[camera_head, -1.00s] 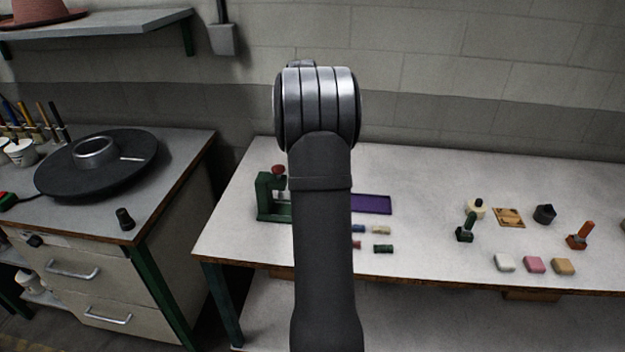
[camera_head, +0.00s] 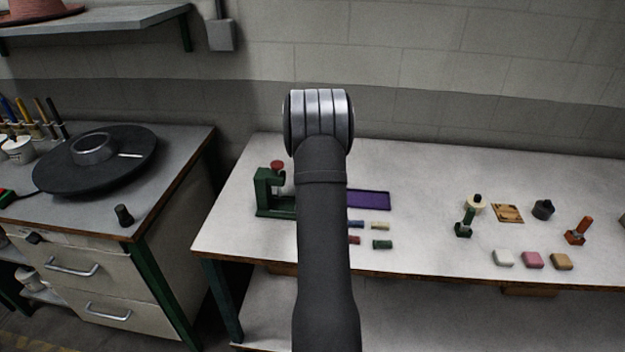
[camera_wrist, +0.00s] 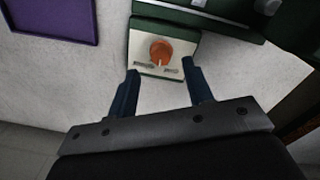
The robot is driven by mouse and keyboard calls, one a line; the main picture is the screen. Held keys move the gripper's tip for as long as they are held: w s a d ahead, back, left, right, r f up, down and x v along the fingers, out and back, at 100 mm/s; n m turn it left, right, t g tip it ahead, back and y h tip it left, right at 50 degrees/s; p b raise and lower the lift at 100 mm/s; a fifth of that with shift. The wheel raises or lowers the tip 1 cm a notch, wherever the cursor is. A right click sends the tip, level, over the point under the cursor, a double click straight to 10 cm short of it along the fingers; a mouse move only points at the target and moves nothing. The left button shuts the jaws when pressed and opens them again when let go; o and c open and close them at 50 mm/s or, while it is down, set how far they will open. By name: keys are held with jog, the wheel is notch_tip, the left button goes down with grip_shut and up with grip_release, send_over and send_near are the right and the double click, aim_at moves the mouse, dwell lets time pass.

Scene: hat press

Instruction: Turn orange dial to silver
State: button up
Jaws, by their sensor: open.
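The orange dial (camera_wrist: 161,52) shows in the wrist view on a cream plate (camera_wrist: 142,48) with a green edge. A pale pointer mark on the dial faces down, toward my gripper. Two small greyish marks sit on the plate, one on each side below the dial; I cannot tell their colours surely. My gripper (camera_wrist: 159,82) is open and empty. Its two dark blue fingers point toward the plate, one at the left and one at the right, with the dial between and beyond the tips. In the head view my arm hides the dial and gripper.
A purple tray (camera_wrist: 50,35) lies left of the dial plate; it also shows in the head view (camera_head: 369,206). A green press (camera_head: 264,190) stands beside it. The right of the bench holds stamps and blocks.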

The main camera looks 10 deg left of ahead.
notch_tip(320, 180, down, 5)
jog(key=shift+d, duration=0.15)
jog(key=c, duration=1)
